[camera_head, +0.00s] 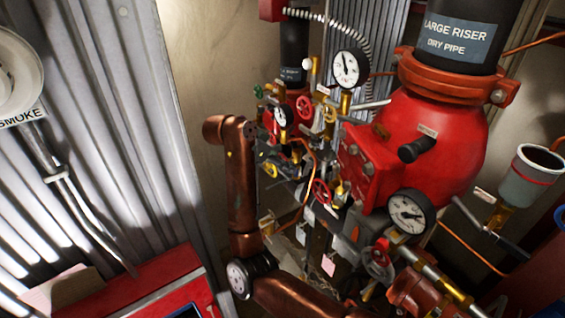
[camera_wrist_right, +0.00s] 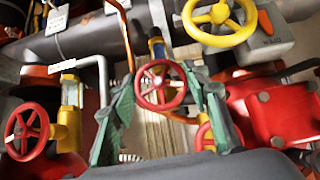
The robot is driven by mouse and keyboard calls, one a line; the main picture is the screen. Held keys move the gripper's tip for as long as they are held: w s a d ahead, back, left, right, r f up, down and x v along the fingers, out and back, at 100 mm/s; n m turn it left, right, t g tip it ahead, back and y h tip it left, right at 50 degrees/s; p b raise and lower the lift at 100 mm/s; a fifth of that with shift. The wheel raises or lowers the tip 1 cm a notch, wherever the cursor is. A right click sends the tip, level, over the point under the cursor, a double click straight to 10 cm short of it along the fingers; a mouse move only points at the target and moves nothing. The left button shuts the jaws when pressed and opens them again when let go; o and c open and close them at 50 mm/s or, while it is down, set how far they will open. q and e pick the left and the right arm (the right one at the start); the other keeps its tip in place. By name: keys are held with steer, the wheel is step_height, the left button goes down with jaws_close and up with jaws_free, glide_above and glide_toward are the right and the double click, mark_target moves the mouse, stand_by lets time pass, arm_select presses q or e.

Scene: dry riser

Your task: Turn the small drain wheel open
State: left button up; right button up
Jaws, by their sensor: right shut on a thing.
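A small red spoked hand wheel (camera_wrist_right: 161,85) stands in the middle of the right wrist view, facing the camera. My right gripper (camera_wrist_right: 160,92) has its green fingers on either side of this wheel and is shut on it. The wheel's lower stem is partly hidden behind it. In the head view, several small red wheels show among the crowded valves, and I cannot tell which one is held. My left gripper is not in view.
A yellow wheel (camera_wrist_right: 219,20) is above right of the held wheel, and another red wheel (camera_wrist_right: 27,131) is at left. The head view shows a large red riser valve (camera_head: 435,145), pressure gauges (camera_head: 411,212) and a corrugated wall (camera_head: 95,110) at left. Room around the valves is tight.

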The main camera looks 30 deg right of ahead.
steer(key=n+g, duration=0.2)
steer(key=g, duration=0.2)
steer(key=shift+n+g+h, duration=0.3)
steer(key=shift+h, duration=0.1)
stand_by(0.4)
steer(key=o, duration=1.2)
steer(key=shift+w, duration=0.1)
steer(key=shift+c, duration=0.2)
